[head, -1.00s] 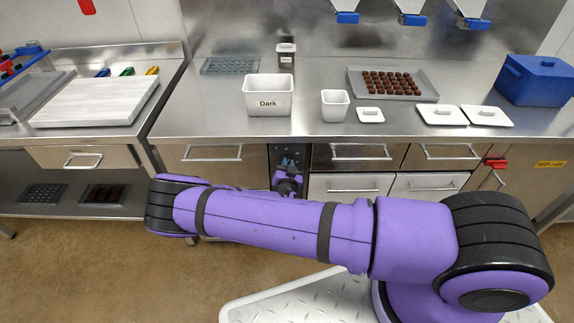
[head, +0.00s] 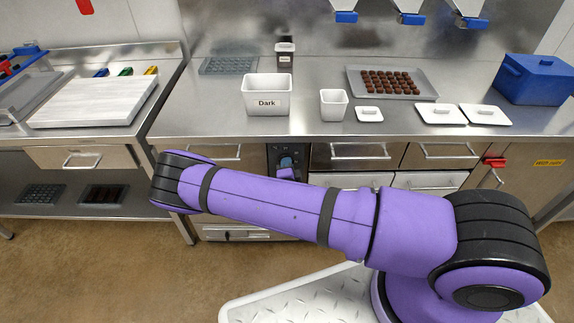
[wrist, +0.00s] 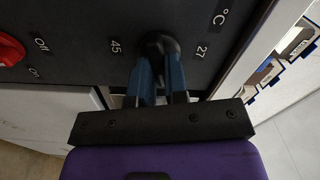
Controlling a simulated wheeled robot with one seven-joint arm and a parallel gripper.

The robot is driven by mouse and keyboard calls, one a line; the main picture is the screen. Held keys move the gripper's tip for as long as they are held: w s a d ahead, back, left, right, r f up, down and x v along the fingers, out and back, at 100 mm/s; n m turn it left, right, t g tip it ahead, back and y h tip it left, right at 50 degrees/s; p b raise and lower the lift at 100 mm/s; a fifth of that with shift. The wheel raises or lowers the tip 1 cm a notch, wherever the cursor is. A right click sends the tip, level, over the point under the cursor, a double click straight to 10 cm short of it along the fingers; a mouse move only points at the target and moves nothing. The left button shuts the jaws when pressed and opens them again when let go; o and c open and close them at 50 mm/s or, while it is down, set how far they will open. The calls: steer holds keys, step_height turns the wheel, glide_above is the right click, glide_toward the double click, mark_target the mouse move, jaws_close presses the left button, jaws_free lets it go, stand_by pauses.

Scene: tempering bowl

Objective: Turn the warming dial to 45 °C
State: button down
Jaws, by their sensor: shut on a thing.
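The warming dial (wrist: 158,44) is a round black knob on a dark panel (wrist: 85,20) in the wrist view. Its scale shows 45 on the left and 27 on the right, with °C above the 27. My gripper (wrist: 161,64) has its two blue fingers on either side of the knob and is shut on it. The fingers hide part of the knob, and I cannot tell where it points. In the head view the dark control panel (head: 287,150) shows between the drawers, with the gripper mostly hidden behind my arm.
A red Off/On switch (wrist: 10,50) sits left of the dial. Drawers (head: 357,152) flank the panel. On the counter above stand a white "Dark" container (head: 267,95), a small white pot (head: 333,105) and a tray of chocolates (head: 400,82).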

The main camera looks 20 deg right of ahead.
steer(key=shift+a+f+m, duration=0.1)
steer(key=shift+f+m, duration=0.05)
steer(key=shift+m, duration=3.3)
steer(key=shift+a+f+m, duration=0.1)
steer(key=shift+m, duration=3.4)
steer(key=shift+a+f+m, duration=0.1)
steer(key=shift+f+m, duration=0.05)
steer(key=shift+m, duration=3.3)
steer(key=c, duration=1.1)
jaws_free()
steer(key=shift+c, duration=0.2)
steer(key=v, duration=1)
steer(key=shift+s, duration=0.35)
steer(key=shift+a, duration=0.1)
